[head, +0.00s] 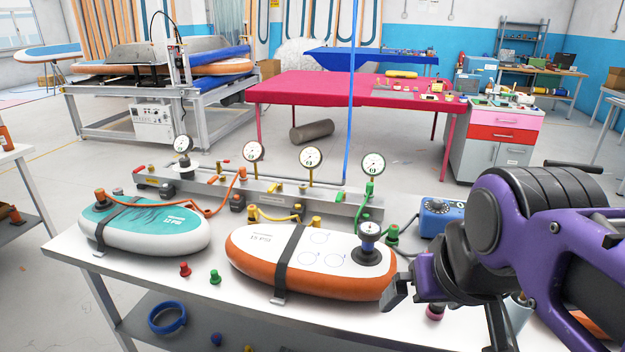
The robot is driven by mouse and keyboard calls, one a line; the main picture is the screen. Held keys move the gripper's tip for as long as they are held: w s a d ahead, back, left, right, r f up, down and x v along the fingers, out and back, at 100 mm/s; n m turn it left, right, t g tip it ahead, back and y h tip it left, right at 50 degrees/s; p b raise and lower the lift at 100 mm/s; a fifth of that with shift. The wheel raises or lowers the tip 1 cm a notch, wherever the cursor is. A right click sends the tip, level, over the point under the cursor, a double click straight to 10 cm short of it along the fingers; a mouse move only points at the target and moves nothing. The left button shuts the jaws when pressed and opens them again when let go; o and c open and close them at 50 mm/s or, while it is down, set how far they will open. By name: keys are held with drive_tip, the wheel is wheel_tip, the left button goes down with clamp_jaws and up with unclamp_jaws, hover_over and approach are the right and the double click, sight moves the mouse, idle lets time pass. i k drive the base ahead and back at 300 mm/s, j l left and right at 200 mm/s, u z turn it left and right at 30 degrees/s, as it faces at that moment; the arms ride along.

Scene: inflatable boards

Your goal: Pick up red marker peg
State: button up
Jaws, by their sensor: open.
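The red marker peg (185,269) stands on the white table (140,283) near its front edge, just right of the teal board. A green peg (215,277) stands to its right. My gripper (402,290) is at the right of the head view, by the right end of the orange-and-white board, well to the right of the red peg. It is open, seen from the side, and I see nothing held in it. A pinkish-red knob-like thing (435,313) shows partly hidden below my gripper.
The strapped teal board (150,226) and orange-and-white board (270,250) lie on the table. Behind them runs a metal manifold (330,200) with gauges and hoses. A blue box (440,215) stands at the right. Table around the red peg is fairly clear.

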sight(186, 271)
drive_tip(key=u, duration=1.3)
drive_tip(key=i+j+z, duration=0.1)
drive_tip(key=i+j, duration=0.15)
drive_tip(key=i+j+z, duration=0.15)
drive_tip(key=i+j, duration=0.15)
drive_tip(key=i+j+z, duration=0.1)
drive_tip(key=j, duration=0.3)
drive_tip(key=i+j+z, duration=0.1)
drive_tip(key=i+j, duration=0.25)
drive_tip(key=i+j+z, duration=0.15)
drive_tip(key=j, duration=0.3)
drive_tip(key=i, duration=0.05)
